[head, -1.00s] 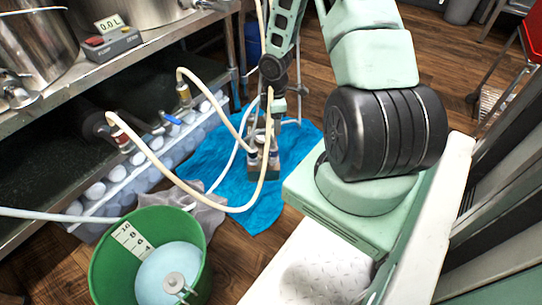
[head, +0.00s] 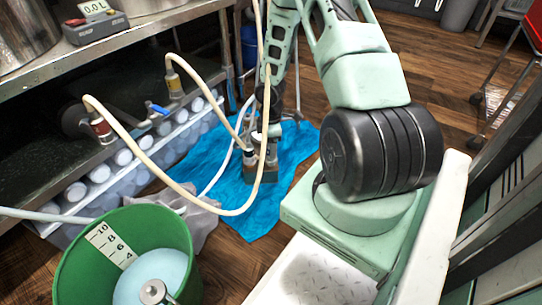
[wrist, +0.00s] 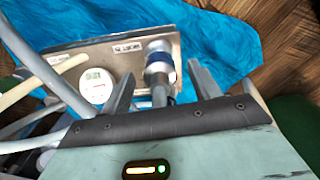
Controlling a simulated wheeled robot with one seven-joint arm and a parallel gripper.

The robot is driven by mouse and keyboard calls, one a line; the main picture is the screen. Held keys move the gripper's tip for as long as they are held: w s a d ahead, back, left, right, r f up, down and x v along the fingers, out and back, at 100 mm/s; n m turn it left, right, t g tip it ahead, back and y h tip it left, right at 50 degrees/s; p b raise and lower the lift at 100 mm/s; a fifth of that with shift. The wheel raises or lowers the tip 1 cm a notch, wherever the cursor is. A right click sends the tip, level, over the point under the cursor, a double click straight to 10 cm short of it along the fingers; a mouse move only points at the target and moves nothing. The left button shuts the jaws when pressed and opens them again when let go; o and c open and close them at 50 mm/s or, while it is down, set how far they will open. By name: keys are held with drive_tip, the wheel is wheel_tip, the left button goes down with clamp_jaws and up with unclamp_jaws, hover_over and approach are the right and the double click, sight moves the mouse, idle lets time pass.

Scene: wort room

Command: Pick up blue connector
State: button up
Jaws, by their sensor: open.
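The blue connector (wrist: 158,70) shows in the wrist view as a metal fitting with a blue band, standing at the right part of a grey manifold block (wrist: 125,52). My gripper (wrist: 160,76) is open, with one finger on each side of the connector in this view. Whether the fingers touch it cannot be told. In the head view the block (head: 262,177) sits on a blue tarp (head: 235,195) under my arm. There hoses and my arm partly hide the gripper and the connector.
A white round gauge (wrist: 96,86) sits on the block, left of my gripper. Cream hoses (head: 190,190) loop from the bench to the block. A green bucket (head: 75,265) stands at front left, and a crate of bottles (head: 120,160) lies under the bench.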

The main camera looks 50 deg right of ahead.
wheel_tip(320, 180, down, 2)
drive_tip(key=shift+f+b, duration=0.15)
drive_tip(key=shift+b, duration=0.35)
drive_tip(key=c, duration=1.1)
wheel_tip(320, 180, up, 10)
drive_tip(key=p, duration=0.8)
drive_tip(key=shift+r+p, duration=2.35)
drive_tip(key=shift+p, duration=0.2)
